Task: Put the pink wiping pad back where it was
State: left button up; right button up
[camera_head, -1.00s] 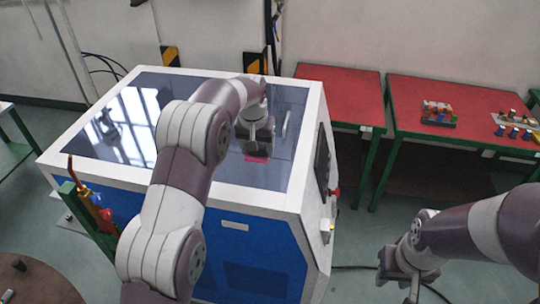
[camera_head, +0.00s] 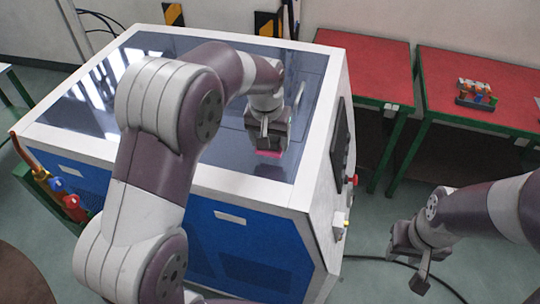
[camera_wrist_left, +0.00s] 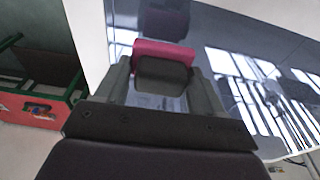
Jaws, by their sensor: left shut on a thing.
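My left gripper (camera_head: 268,135) is low over the dark glass top (camera_head: 215,140) of a white and blue machine, near its front right part. The left wrist view shows it shut on the dark block of the pink wiping pad (camera_wrist_left: 165,53), with a finger on each side. In the head view the pad (camera_head: 269,154) is a pink strip below the gripper. I cannot tell if it touches the glass. My right gripper (camera_head: 416,271) hangs empty over the floor right of the machine, its fingers apart.
A handle (camera_head: 298,97) is on the glass right of my left gripper. Red tables (camera_head: 478,78) stand behind on the right, one with a rack of small coloured parts (camera_head: 476,92). A green stand (camera_head: 50,190) with coloured tools is at the machine's front left.

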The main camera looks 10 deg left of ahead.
aim_at(270, 152)
pick_arm(q)
jog(key=f, duration=0.1)
jog(key=f+p, duration=0.1)
jog(key=f, duration=0.1)
jog(key=shift+s+f+p, duration=0.25)
jog(key=shift+f+p, duration=0.05)
jog(key=shift+f, duration=0.2)
jog(key=o, duration=1.4)
jog(key=shift+w, duration=0.1)
